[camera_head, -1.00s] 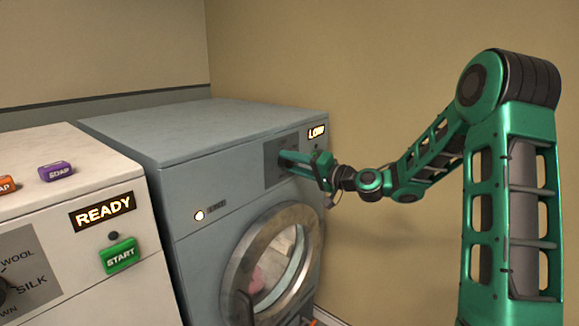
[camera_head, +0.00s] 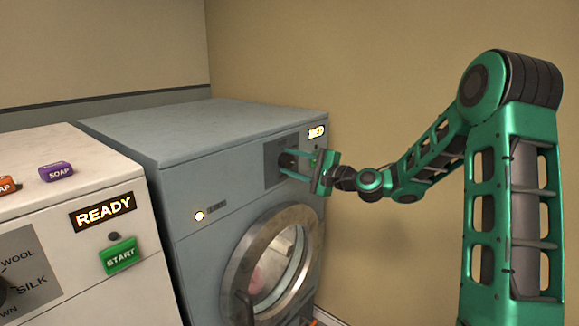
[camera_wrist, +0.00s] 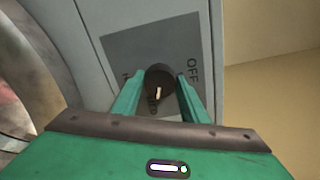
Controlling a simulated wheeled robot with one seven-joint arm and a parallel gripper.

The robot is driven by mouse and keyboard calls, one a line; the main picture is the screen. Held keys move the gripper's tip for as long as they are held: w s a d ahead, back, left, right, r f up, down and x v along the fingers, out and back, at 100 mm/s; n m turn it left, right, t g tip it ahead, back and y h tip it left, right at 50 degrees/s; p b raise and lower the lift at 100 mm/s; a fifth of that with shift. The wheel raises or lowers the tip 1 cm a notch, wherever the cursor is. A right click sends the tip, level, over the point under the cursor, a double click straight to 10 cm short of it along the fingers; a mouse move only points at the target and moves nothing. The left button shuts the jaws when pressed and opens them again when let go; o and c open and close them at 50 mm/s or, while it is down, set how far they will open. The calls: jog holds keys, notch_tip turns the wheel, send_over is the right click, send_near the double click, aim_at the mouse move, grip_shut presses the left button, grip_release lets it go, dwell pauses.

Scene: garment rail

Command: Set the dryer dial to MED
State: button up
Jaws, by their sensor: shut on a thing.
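The grey-blue dryer (camera_head: 200,150) stands against the wall. Its lit display (camera_head: 316,132) appears to read MED, though the letters are small. The dark round dial (camera_wrist: 159,80) sits on a dark grey panel in the wrist view, with a pale pointer mark toward the bottom of the picture. OFF is printed to its right; the label below it is partly hidden. My green gripper (camera_wrist: 158,92) has a finger on each side of the dial and is shut on it.
The dryer's round glass door (camera_head: 275,265) is below the panel, with something pinkish inside. A white washer (camera_head: 90,240) at left shows READY (camera_head: 103,212), with a green START button (camera_head: 119,255).

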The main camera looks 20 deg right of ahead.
jog(key=shift+d+f+m, duration=0.2)
jog(key=shift+f+m, duration=0.05)
jog(key=shift+m, duration=0.75)
jog(key=o, duration=0.9)
jog(key=shift+f, duration=0.1)
jog(key=shift+o, duration=0.8)
jog(key=shift+a, duration=0.1)
jog(key=shift+r, duration=0.2)
jog(key=v, duration=1)
jog(key=shift+s+d, duration=0.25)
jog(key=shift+f, duration=0.1)
